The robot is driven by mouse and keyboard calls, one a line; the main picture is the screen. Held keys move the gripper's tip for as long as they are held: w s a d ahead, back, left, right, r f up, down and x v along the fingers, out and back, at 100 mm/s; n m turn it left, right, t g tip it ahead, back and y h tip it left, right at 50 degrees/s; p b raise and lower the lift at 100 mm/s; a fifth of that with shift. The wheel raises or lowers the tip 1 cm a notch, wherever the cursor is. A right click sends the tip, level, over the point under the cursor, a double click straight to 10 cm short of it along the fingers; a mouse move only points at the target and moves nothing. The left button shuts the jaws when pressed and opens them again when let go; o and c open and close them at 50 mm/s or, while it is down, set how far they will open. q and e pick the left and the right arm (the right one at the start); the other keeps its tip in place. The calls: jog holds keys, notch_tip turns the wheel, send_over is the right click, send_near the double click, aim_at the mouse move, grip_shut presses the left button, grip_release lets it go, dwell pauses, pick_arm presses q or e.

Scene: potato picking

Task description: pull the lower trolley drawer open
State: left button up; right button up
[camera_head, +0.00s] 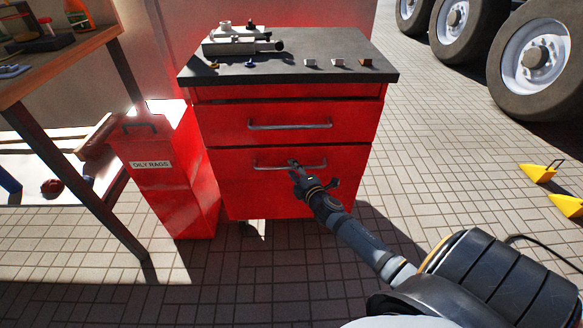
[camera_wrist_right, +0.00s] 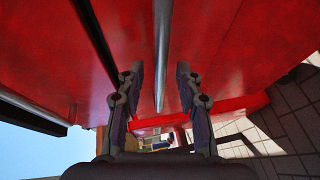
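The red trolley (camera_head: 205,125) has a dark top and two drawers with grey bar handles. The lower drawer (camera_head: 240,195) looks shut, its front about flush with the upper drawer (camera_head: 225,118). Its lower handle (camera_head: 265,167) also shows in the right wrist view (camera_wrist_right: 161,45). My right gripper (camera_head: 294,165) is at the right half of this handle. In the wrist view the right gripper (camera_wrist_right: 160,82) has its two fingers apart, with the bar between them in the picture; neither finger visibly touches it. My left gripper is out of view.
A red oily rags bin (camera_head: 165,185) stands close left of the trolley, beside a workbench (camera_head: 75,50). Several small parts lie on the trolley top (camera_head: 340,50). Large wheels (camera_head: 535,60) and yellow wedges (camera_head: 540,173) are at right. The paved floor before the trolley is clear.

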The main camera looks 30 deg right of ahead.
jog(key=shift+x, duration=1.05)
grip_shut()
